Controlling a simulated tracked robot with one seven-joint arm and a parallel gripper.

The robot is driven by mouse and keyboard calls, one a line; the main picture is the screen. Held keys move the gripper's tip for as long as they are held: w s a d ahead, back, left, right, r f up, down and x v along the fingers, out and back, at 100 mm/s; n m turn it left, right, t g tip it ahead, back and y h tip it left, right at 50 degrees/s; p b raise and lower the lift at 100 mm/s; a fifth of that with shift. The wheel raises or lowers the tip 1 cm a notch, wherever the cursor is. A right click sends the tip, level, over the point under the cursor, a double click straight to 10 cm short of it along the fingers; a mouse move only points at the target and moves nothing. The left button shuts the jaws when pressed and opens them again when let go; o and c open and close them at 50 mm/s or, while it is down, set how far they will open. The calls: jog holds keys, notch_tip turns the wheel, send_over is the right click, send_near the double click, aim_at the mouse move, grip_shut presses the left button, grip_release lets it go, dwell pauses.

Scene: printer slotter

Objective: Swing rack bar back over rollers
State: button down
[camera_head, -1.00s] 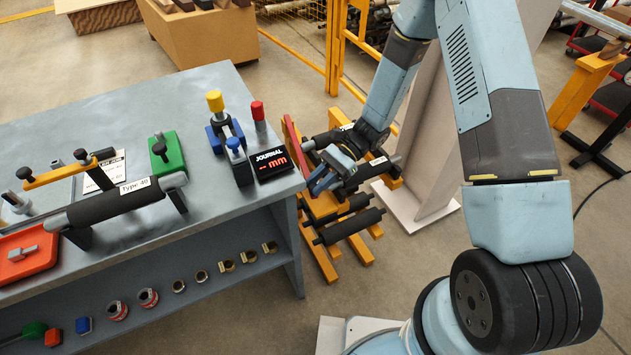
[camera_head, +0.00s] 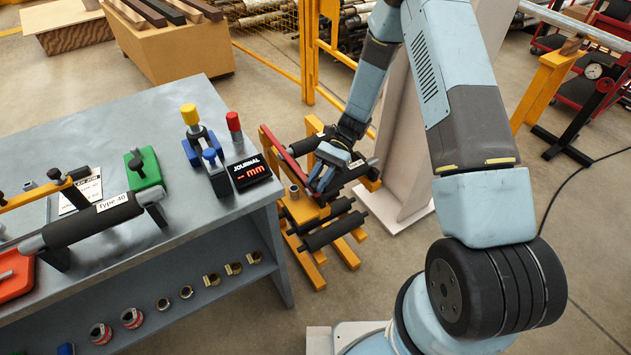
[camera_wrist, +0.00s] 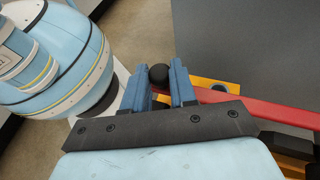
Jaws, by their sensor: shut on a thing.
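The red rack bar (camera_head: 289,156) slants across the left part of the orange roller rack (camera_head: 317,281), from a far-left post toward my gripper. My gripper (camera_head: 322,181) is at the bar's near end, shut on its black knob. In the wrist view the black knob (camera_wrist: 158,75) sits between the two blue fingers, and the red bar (camera_wrist: 265,113) runs off to the right. Dark rollers (camera_head: 333,231) lie on the rack, with some below the gripper. My gripper and wrist hide part of the upper roller and the bar's end.
A pale upright panel (camera_head: 398,180) stands right of the rack. A yellow post and fence (camera_head: 309,60) are behind.

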jog(key=c, duration=1.2)
grip_release()
jog(key=shift+w+d, duration=0.2)
jog(key=shift+w, duration=0.1)
jog(key=shift+o, duration=1.4)
jog(key=shift+s, duration=0.15)
jog(key=v, duration=1.3)
jog(key=shift+w+d+r, duration=0.2)
jog(key=shift+w, duration=0.1)
